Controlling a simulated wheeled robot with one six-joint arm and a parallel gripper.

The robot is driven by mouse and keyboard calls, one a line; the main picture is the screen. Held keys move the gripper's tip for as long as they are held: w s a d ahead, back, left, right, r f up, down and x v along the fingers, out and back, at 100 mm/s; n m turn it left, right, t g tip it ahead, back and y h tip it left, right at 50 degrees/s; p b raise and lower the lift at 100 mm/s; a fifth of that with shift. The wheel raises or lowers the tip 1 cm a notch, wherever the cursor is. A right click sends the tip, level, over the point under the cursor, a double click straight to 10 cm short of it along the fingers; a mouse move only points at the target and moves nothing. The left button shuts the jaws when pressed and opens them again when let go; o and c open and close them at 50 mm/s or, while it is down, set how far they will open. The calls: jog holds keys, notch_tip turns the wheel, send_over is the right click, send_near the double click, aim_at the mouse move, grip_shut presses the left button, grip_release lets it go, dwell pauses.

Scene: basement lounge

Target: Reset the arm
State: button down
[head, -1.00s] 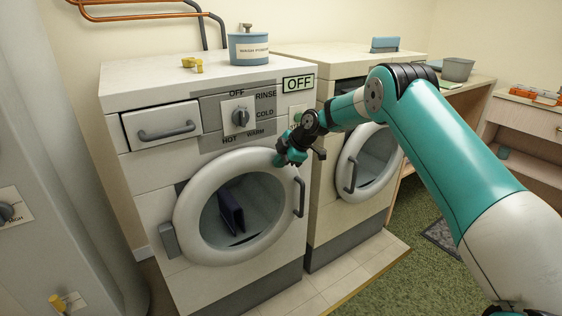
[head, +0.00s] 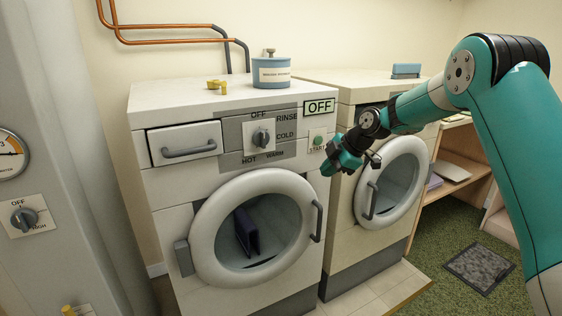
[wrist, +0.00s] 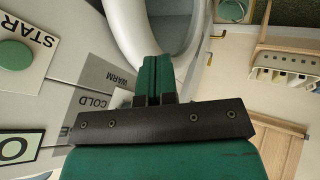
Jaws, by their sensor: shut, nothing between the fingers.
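The START button also shows in the wrist view (wrist: 15,55), apart from the fingers.
A second machine (head: 345,235) stands close on the right. A blue canister (head: 271,71) and a small yellow object (head: 217,85) sit on the left washer. A grey cylinder (head: 50,130) stands at the left.

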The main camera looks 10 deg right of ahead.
jog(key=s+a+r+m+g+p, duration=0.1)
jog(key=s+a+r+m+p, duration=0.1)
jog(key=s+a+r, duration=0.4)
jog(key=s+a+r+m+g+p, duration=0.1)
jog(key=s+a+r+m+p, duration=0.15)
jog(key=s+r, duration=0.4)
jog(key=s+a+r+m+g+p, duration=0.1)
jog(key=s+a+r+m+p, duration=0.2)
jog(key=s, duration=0.6)
jog(key=s+a+r+m+p, duration=0.1)
jog(key=s+m+p, duration=0.1)
jog(key=s, duration=0.8)
jog(key=s+a+r+m+g+h+p, duration=0.1)
jog(key=s+r+m, duration=0.1)
jog(key=s, duration=0.8)
jog(key=shift+s+a+r+g+p, duration=0.15)
jog(key=shift+s+r+g+p, duration=0.15)
jog(key=shift+s+p, duration=0.1)
